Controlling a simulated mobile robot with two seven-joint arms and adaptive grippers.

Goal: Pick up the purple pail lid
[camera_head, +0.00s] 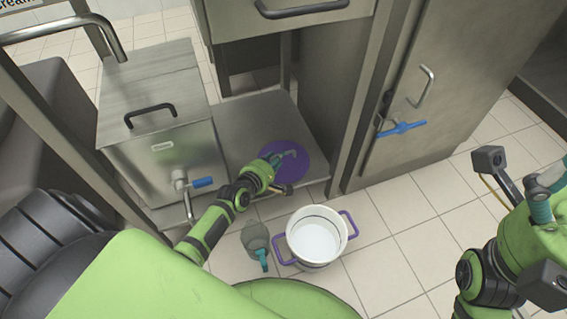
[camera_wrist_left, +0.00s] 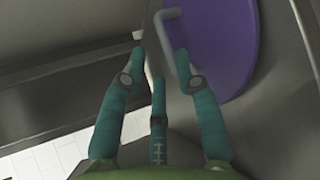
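The round purple pail lid (camera_head: 298,171) lies on the low metal shelf right of the steel tank. It also shows in the left wrist view (camera_wrist_left: 225,40), at the upper right, with a bent grey handle (camera_wrist_left: 176,32). My left gripper (camera_head: 284,160) is over the lid and hides part of it. In the left wrist view its teal fingers (camera_wrist_left: 161,54) are spread apart. The handle reaches down between them, close to the right fingertip. I cannot tell whether they touch. My right gripper (camera_head: 543,195) is at the right edge, partly cut off, its opening unclear.
A white pail (camera_head: 318,238) with purple handles stands on the tiled floor in front of the shelf. A grey and teal object (camera_head: 256,240) is beside it. The steel tank (camera_head: 160,140) has a blue-handled tap. A cabinet (camera_head: 425,110) stands at the right.

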